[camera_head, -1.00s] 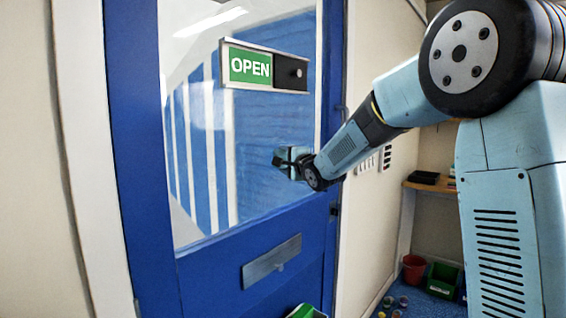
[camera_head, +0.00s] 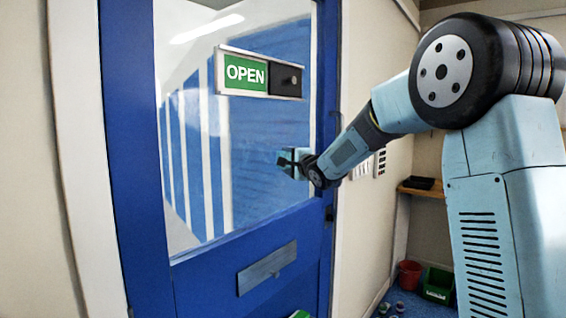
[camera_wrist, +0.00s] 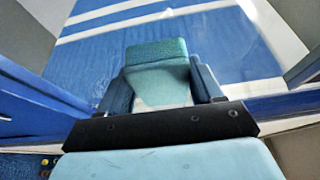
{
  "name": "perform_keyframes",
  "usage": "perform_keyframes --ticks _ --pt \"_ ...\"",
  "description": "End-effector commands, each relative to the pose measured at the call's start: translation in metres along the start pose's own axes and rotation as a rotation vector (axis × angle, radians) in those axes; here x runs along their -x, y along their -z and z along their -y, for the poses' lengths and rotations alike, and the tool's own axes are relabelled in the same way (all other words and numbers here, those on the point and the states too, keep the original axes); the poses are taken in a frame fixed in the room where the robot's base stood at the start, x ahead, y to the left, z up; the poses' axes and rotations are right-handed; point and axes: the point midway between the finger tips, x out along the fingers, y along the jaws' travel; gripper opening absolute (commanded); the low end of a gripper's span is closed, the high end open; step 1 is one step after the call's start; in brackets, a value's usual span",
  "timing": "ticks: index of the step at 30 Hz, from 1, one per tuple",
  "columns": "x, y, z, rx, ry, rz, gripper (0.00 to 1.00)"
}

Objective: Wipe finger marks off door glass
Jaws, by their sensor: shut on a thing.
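The door glass (camera_head: 272,125) fills the upper part of a blue door, with blue and white stripes showing in it. Faint whitish smears (camera_head: 193,110) show on the glass left of centre, below the OPEN sign. My gripper (camera_head: 288,160) is at the lower right of the pane. In the wrist view my gripper (camera_wrist: 171,90) is shut on a teal pad (camera_wrist: 157,52), which sticks out from between the fingers towards the glass. I cannot tell whether the pad touches the glass.
An OPEN sign (camera_head: 258,73) with a dark slider is fixed across the upper glass. The blue frame (camera_head: 328,110) borders the pane on the right. A metal letter plate (camera_head: 267,268) sits below. A shelf (camera_head: 424,189), a red bucket (camera_head: 410,273) and a green crate (camera_head: 438,284) stand at right.

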Motion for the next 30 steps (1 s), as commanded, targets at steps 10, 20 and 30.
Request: perform_keyframes --ticks 10,20,30 --pt "-0.009 0.025 0.0 0.0 -0.001 -0.003 0.41" --pt "-0.013 0.037 0.0 0.0 0.0 -0.002 0.41" --pt "-0.009 0.039 0.001 0.001 0.0 -0.002 0.41"
